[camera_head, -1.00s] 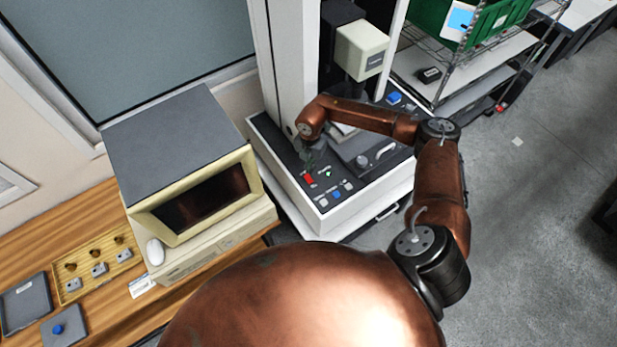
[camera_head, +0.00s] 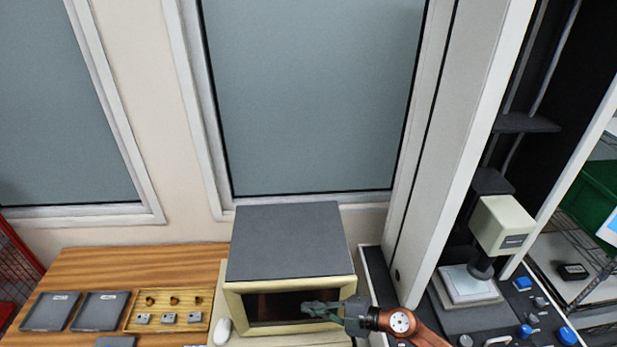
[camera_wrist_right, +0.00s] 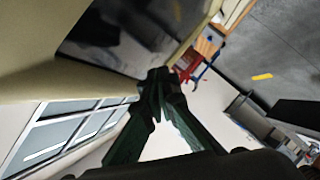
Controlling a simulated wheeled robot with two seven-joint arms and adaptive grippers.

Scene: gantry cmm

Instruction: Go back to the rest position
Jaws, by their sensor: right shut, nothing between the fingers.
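My right gripper (camera_head: 322,309) is in front of the dark screen of the beige monitor (camera_head: 290,240) in the head view, its fingers pointing left. It is shut and empty. In the right wrist view the dark green fingers (camera_wrist_right: 158,85) come together at their tips, with a beige casing close at the upper left. Whether the gripper touches the monitor I cannot tell. My right arm comes in from the bottom right. My left gripper is not in view.
The measuring machine (camera_head: 478,312) with its white column and blue knobs stands right of the monitor. A wooden table (camera_head: 140,265) at left holds two grey trays (camera_head: 75,311), a yellow tray (camera_head: 128,323) with small parts, and a white mouse (camera_head: 222,331). A window is behind.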

